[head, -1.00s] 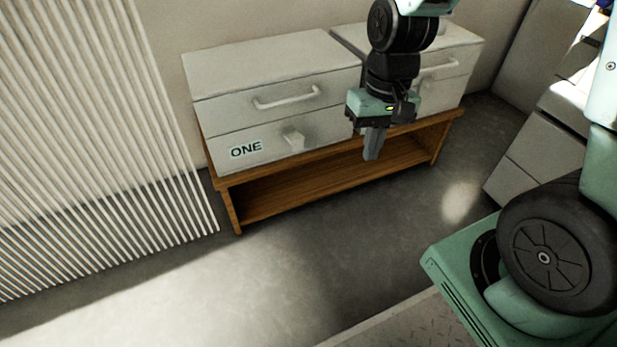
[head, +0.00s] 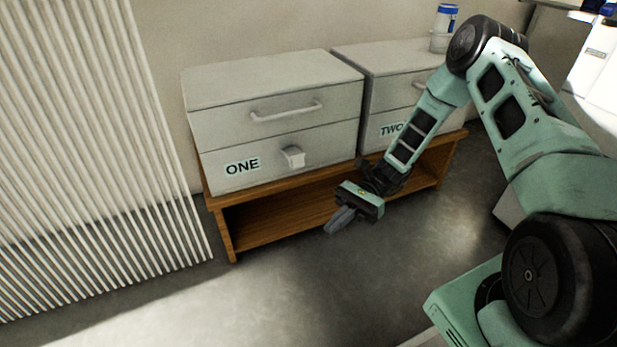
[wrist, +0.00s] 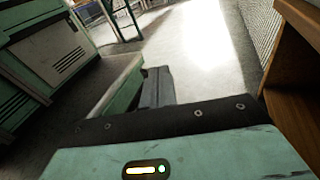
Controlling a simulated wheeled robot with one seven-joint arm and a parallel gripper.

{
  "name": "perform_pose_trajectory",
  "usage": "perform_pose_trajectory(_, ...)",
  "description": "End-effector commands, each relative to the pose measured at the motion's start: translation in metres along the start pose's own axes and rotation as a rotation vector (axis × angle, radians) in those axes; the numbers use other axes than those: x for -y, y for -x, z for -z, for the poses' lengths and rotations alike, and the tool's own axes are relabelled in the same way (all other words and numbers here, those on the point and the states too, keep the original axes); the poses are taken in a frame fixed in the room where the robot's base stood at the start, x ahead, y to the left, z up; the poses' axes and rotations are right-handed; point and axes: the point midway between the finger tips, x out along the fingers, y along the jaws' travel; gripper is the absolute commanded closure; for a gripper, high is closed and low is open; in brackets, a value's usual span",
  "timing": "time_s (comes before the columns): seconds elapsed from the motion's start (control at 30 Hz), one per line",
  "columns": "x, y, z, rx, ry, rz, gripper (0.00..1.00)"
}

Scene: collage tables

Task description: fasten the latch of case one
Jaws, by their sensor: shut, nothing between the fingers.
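Case one (head: 222,132) is a pale grey box with a seam around its middle, standing on a wooden bench. A label reading ONE (head: 242,166) is on its lower front. A white handle (head: 287,112) is on its upper front. The latch (head: 293,157) is a small pale tab on the lower front, below the seam and right of the label. My gripper (head: 338,221) is shut and empty, low in front of the bench, below and right of the latch and apart from it. The wrist view shows the gripper fingers (wrist: 157,88) over the floor; the latch is not in that view.
Case two (head: 376,95), labelled TWO, stands right of case one, partly hidden by my arm. A white and blue container (head: 443,28) stands on it. The wooden bench (head: 228,222) has an open lower shelf. A ribbed white panel (head: 90,130) stands at left. The front floor is clear.

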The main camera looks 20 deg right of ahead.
Motion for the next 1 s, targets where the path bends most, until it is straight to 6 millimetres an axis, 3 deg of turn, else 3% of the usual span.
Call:
perform_pose_trajectory(0.17,0.02,0.008,0.012,0.289,-0.081,0.139,1.0)
perform_pose_trajectory(0.5,0.043,0.047,0.036,0.784,-0.138,0.374,1.0)
perform_pose_trajectory(0.7,0.045,0.061,0.046,0.92,-0.135,0.44,1.0)
perform_pose_trajectory(1.0,0.045,0.064,0.048,0.944,-0.133,0.451,1.0)
